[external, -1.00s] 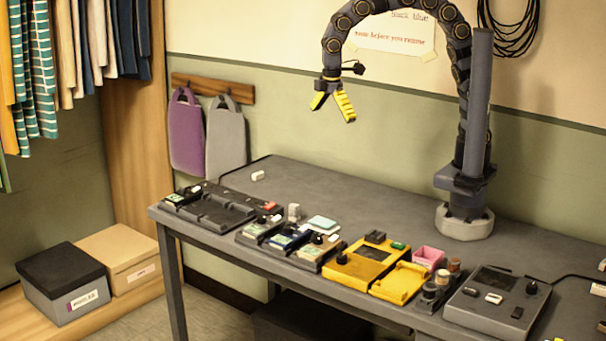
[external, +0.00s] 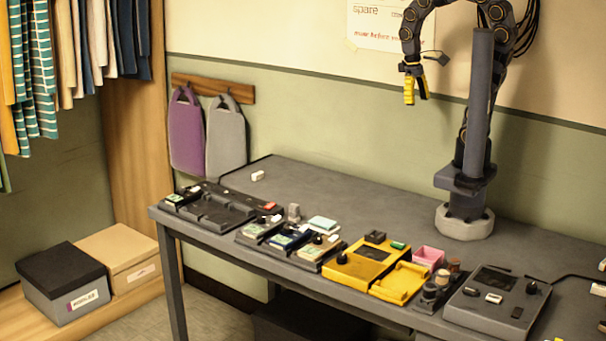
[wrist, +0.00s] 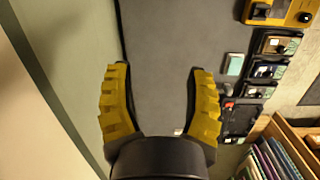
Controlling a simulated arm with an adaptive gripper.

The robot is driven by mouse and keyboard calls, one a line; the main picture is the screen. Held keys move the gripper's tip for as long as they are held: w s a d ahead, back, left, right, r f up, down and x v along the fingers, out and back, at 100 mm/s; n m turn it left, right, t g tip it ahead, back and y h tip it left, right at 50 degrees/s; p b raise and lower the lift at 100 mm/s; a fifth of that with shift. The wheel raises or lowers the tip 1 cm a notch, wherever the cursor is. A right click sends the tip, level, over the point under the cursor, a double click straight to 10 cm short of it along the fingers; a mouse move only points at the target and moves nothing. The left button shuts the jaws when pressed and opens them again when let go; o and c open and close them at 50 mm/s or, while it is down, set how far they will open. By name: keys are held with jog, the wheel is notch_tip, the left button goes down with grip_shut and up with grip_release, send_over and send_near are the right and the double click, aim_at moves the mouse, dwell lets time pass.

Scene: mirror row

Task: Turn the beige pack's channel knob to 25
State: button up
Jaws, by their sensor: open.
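The beige pack (external: 310,256) appears to be the rightmost of three small packs near the table's front edge, beside the yellow unit. A dark knob (external: 317,239) stands on it; its setting is too small to read. In the wrist view the same pack (wrist: 268,44) seems to be the one at upper right, nearest the yellow unit. My gripper (external: 416,100) is open and empty, high above the back of the table, far from the pack. In the wrist view its yellow fingers (wrist: 161,72) are spread over bare grey tabletop.
The yellow unit (external: 349,270) and a yellow tray (external: 399,283) stand right of the packs. A pink box (external: 428,257) and a grey console (external: 490,312) are further right. A dark charging rack (external: 213,213) is at left. The back of the table (external: 345,205) is mostly clear.

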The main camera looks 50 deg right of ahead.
jog(key=w+a+f+h, duration=0.1)
jog(key=w+a, duration=0.2)
jog(key=w, duration=0.4)
jog(key=w+a+f, duration=0.1)
jog(key=w+a, duration=0.2)
jog(key=w, duration=0.4)
jog(key=w+a+f, duration=0.5)
jog(key=a+f, duration=0.1)
jog(key=a, duration=0.4)
jog(key=n+g, duration=0.3)
jog(key=n, duration=0.1)
send_near(317, 237)
jog(key=s+f, duration=0.1)
jog(key=f, duration=0.1)
jog(key=x, duration=0.7)
jog(key=shift+s+d, duration=0.1)
jog(key=shift+t, duration=0.3)
grip_shut()
